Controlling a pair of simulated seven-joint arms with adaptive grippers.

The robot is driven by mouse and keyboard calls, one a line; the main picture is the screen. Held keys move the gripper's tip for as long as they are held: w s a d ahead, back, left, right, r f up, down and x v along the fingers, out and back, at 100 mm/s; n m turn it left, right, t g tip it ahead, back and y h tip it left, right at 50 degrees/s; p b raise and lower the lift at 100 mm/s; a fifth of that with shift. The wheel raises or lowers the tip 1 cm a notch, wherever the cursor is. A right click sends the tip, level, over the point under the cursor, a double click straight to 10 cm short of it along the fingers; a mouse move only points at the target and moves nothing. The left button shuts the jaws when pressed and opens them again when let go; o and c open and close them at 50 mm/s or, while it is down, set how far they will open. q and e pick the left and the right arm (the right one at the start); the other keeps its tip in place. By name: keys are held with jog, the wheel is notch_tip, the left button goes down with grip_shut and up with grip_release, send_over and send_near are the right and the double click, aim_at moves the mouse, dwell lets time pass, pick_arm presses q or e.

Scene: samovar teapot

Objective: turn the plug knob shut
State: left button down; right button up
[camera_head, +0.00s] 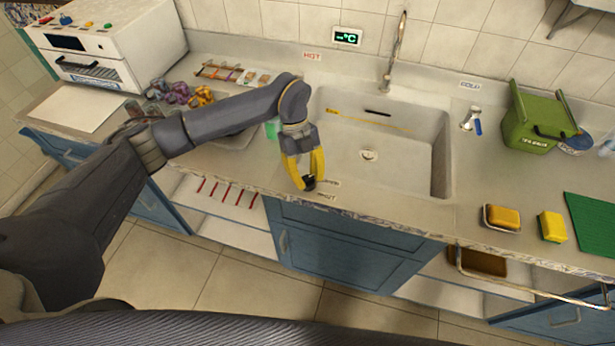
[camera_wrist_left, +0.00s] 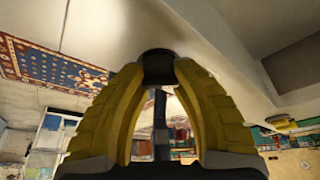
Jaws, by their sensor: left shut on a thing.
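The plug knob (camera_head: 309,184) is a small dark knob on the counter, at the front left of the sink (camera_head: 410,180). My left gripper (camera_head: 307,178) has yellow fingers and reaches down to the knob, shut on it. In the left wrist view the dark knob (camera_wrist_left: 158,66) sits between the two yellow fingertips (camera_wrist_left: 158,75). The fingers hide part of the knob, and I cannot tell which way it is turned. Small labels (camera_head: 328,189) lie beside it, too small to read surely. A round drain (camera_head: 368,155) shows in the sink floor. My right gripper is not in view.
A faucet (camera_head: 395,55) stands behind the sink. A green bin (camera_head: 538,118), a soap dish (camera_head: 502,217) and a yellow sponge (camera_head: 552,227) are to the right. A white oven (camera_head: 105,45) stands at the far left. A metal rail (camera_head: 530,290) runs along the counter's front right.

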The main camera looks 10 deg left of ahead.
pick_arm(q)
jog(key=shift+m, duration=0.3)
jog(key=m, duration=0.2)
jog(key=m+y, duration=0.1)
jog(key=shift+m+g+y, duration=0.3)
jog(key=shift+m, duration=0.1)
jog(key=m+y, duration=0.1)
jog(key=m, duration=0.3)
jog(key=shift+m+y, duration=0.3)
jog(key=shift+y, duration=0.1)
jog(key=m, duration=0.2)
jog(key=m+y, duration=0.1)
jog(key=m, duration=0.1)
jog(key=shift+s+y, duration=0.1)
jog(key=shift+y, duration=0.2)
jog(key=shift+f+m+t+y, duration=0.1)
jog(key=shift+m+t+y, duration=0.25)
jog(key=shift+m, duration=0.85)
jog(key=shift+m+t+y, duration=0.25)
jog(key=shift+m+t, duration=0.1)
jog(key=shift+m, duration=0.85)
jog(key=c, duration=0.9)
grip_release()
